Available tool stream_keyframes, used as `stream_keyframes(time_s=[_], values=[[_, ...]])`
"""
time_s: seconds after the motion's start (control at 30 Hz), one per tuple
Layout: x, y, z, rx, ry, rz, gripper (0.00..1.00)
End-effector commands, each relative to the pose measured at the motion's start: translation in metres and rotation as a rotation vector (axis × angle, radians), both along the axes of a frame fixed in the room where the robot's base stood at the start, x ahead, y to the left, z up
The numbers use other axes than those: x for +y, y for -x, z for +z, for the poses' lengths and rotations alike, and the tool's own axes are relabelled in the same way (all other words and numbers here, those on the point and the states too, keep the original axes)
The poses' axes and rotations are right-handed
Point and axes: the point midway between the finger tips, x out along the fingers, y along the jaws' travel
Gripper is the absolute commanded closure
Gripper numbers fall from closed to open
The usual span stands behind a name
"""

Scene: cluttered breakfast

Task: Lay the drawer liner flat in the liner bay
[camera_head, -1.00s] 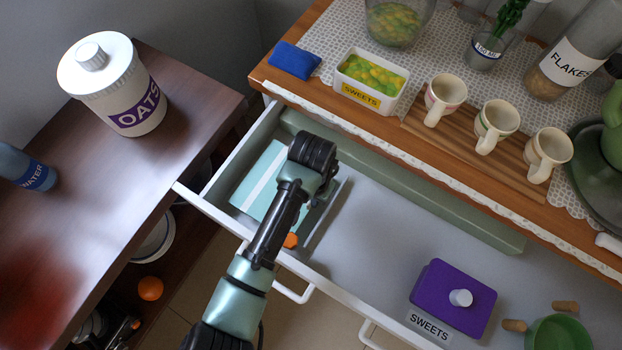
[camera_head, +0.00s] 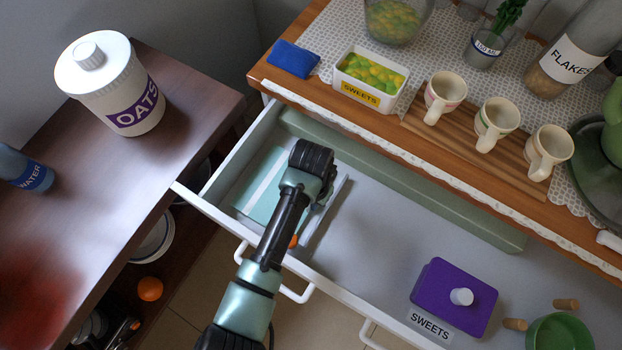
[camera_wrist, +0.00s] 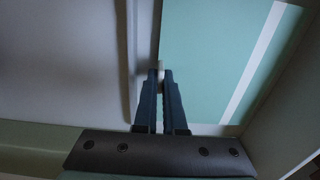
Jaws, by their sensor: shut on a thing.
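The drawer liner (camera_head: 261,193) is a teal sheet with a white stripe. It is inside the left compartment of the open drawer, the liner bay, and looks nearly flat. I cannot tell whether all of it touches the bottom. My gripper (camera_wrist: 160,76) is shut on a small pale tab at the liner's edge. In the wrist view the liner (camera_wrist: 205,60) spreads ahead and to the right of the fingertips. In the head view my arm hides the fingertips and part of the liner.
A thin divider (camera_head: 325,212) stands right beside my gripper. The drawer's middle is clear. The countertop with mugs (camera_head: 497,122) overhangs the drawer's back.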

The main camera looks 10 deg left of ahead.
Motion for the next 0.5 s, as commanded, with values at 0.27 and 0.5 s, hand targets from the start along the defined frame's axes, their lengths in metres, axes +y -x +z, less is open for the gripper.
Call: stream_keyframes(time_s=[0.27, 0.5], values=[[0.0000, 0.0001, -0.0029, 0.001, 0.000, 0.000, 1.00], [-0.0001, 0.0001, -0.0077, 0.001, 0.000, 0.000, 1.00]])
